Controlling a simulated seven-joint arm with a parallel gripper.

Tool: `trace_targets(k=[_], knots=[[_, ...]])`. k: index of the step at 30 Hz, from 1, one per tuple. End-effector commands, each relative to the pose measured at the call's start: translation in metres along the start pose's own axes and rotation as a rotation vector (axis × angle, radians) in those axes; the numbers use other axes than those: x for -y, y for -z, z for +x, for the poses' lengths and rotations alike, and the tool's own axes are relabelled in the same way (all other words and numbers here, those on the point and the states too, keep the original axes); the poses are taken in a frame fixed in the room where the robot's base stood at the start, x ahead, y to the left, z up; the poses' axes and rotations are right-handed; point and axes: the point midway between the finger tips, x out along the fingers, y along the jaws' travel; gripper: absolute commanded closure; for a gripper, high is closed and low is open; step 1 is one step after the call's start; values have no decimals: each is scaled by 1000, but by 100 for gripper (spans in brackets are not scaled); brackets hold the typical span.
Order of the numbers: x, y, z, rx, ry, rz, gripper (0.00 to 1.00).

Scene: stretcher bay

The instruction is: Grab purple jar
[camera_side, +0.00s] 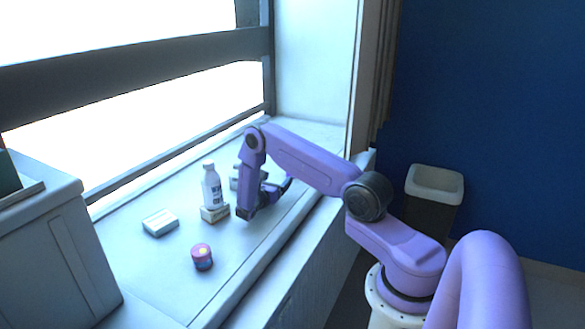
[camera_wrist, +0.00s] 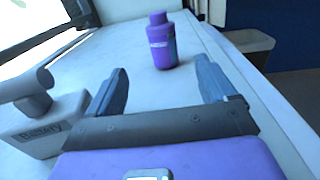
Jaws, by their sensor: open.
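In the wrist view a purple jar (camera_wrist: 162,42) with a narrower cap and a pale label stands upright on the white sill (camera_wrist: 190,110). It is ahead of my gripper (camera_wrist: 160,72), between the lines of the two fingers and apart from them. My gripper is open with nothing between the fingers. In the side view my gripper (camera_side: 264,196) is low over the sill. I cannot make out the purple jar there; my arm may hide it.
A grey block lettered like "BATTERY" (camera_wrist: 45,130) sits close left of my gripper, with a grey cylinder-ended piece (camera_wrist: 28,92) by it. A white bottle (camera_side: 211,187) and a small flat box (camera_side: 160,222) stand on the sill. A bin (camera_side: 434,185) stands beyond it.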

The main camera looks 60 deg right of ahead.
Motion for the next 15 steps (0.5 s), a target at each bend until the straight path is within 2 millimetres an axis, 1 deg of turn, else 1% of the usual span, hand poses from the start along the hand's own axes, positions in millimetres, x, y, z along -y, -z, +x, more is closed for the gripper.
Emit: trace_targets(k=[1, 9, 12, 15], knots=[[2, 0, 11, 0, 6, 2, 16], [2, 0, 62, -1, 6, 3, 16], [2, 0, 79, -1, 5, 2, 16], [1, 0, 92, -1, 4, 3, 16]])
